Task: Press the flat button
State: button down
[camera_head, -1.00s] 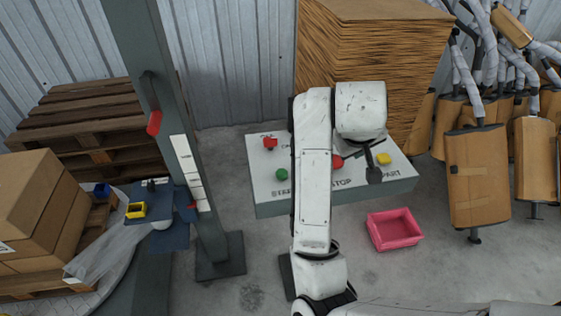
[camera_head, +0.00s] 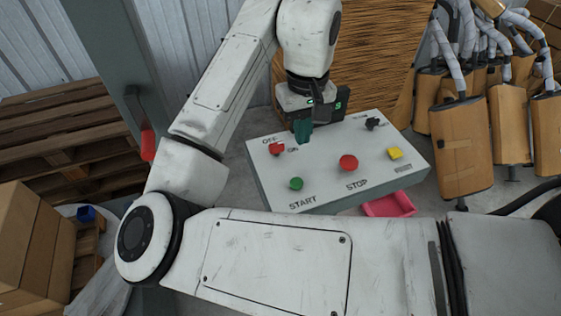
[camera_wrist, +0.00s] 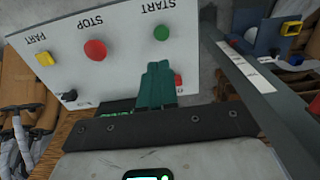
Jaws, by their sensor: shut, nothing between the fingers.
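A pale control panel (camera_head: 345,187) carries a low round green button (camera_head: 296,184) by START, a red domed button (camera_head: 348,163) by STOP and a yellow square button (camera_head: 395,153). A red switch (camera_head: 277,149) sits by OFF and ON, with a black knob (camera_head: 372,123) at the back right. My gripper (camera_head: 303,134) is shut and empty above the panel's back edge, near the red switch. In the wrist view the teal fingers (camera_wrist: 160,68) point toward the panel just below the green button (camera_wrist: 162,33), apart from it in the picture, and partly hide the red switch (camera_wrist: 178,80).
A pink bin (camera_head: 390,206) stands on the floor by the panel's front right. A grey post (camera_head: 108,60) with a red handle (camera_head: 148,144) rises at left. Cardboard boxes (camera_head: 35,240), pallets (camera_head: 60,130) and mufflers (camera_head: 460,145) flank the area. A brown stack is behind.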

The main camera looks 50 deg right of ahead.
jog(key=shift+w, duration=0.25)
jog(key=p, duration=0.1)
send_near(297, 181)
notch_tip(297, 181, down, 7)
jog(key=shift+r, duration=0.1)
jog(key=shift+a, duration=0.1)
dwell(0.4)
